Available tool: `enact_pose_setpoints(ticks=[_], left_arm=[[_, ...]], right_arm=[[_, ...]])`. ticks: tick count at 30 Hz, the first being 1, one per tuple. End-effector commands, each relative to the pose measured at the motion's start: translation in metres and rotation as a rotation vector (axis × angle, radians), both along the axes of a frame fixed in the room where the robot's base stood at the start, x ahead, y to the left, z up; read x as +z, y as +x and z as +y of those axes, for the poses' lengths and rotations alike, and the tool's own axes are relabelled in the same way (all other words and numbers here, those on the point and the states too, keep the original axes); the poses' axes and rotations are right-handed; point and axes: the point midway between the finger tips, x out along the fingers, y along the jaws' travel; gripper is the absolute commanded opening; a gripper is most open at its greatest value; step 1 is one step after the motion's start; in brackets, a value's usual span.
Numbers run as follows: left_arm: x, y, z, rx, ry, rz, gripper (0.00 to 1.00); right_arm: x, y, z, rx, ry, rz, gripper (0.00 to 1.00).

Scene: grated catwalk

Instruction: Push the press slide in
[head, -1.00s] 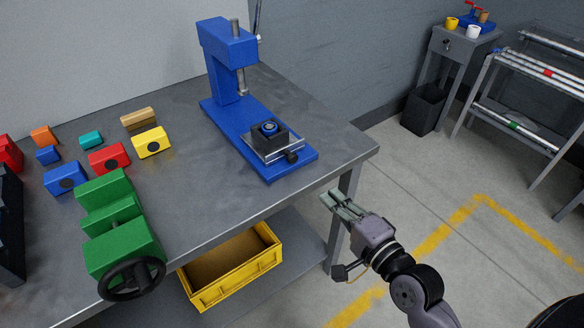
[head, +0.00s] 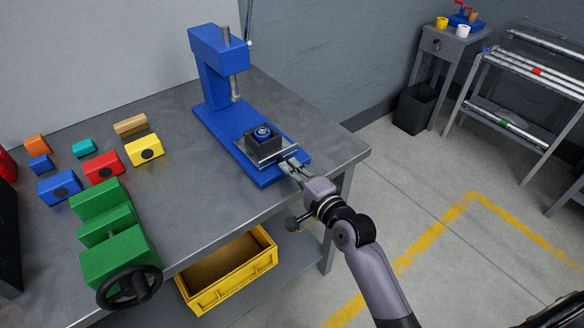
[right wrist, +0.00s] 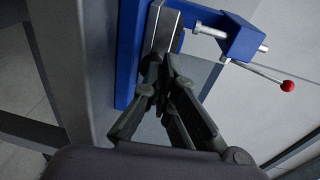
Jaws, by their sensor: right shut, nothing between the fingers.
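The blue press (head: 211,62) stands on the workbench, its base (head: 215,118) running toward the bench's front right corner. On the base is the press slide, a metal plate (head: 268,154) carrying a black block with a blue ring (head: 262,133). My right gripper (head: 286,166) is shut and empty, its fingertips at the slide's outer end; they seem to touch it and hide its front knob. In the right wrist view the shut fingertips (right wrist: 160,70) point along the metal slide (right wrist: 164,30) on the blue base. My left gripper is not in view.
The grey workbench (head: 200,200) has several coloured blocks and a green vise (head: 118,245) on the left, apart from the press. A yellow crate (head: 230,275) sits on the shelf below. In the right wrist view a red-knobbed lever (right wrist: 288,86) sticks out right.

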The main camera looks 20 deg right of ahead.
Motion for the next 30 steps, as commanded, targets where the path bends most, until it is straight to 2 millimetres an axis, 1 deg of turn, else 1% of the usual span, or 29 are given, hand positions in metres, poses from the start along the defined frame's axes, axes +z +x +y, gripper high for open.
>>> enact_pose_setpoints(ticks=[7, 9, 11, 15, 18, 21, 24, 30], left_arm=[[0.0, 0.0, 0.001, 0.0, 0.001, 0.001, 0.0], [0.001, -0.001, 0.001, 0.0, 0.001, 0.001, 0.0], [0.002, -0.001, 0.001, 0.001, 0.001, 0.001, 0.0], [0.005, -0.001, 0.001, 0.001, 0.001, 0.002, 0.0], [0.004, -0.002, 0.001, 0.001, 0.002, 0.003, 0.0], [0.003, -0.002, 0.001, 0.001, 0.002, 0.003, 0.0], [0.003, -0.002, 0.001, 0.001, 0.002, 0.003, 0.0], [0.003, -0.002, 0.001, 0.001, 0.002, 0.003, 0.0]], right_arm=[[0.0, 0.0, 0.0, 0.0, 0.0, 0.0, 0.0], [0.0, 0.004, 0.001, -0.001, 0.001, -0.001, 0.0], [0.001, 0.012, 0.004, -0.001, 0.001, -0.002, 0.0], [0.002, 0.042, 0.015, -0.002, 0.004, -0.003, 0.0], [0.001, 0.064, 0.022, -0.002, 0.002, -0.003, 0.0], [0.0, 0.079, 0.028, -0.001, 0.001, -0.002, 0.0], [0.0, 0.086, 0.031, -0.001, -0.001, -0.001, 0.0], [0.0, 0.087, 0.032, 0.0, -0.001, 0.0, 0.0]])
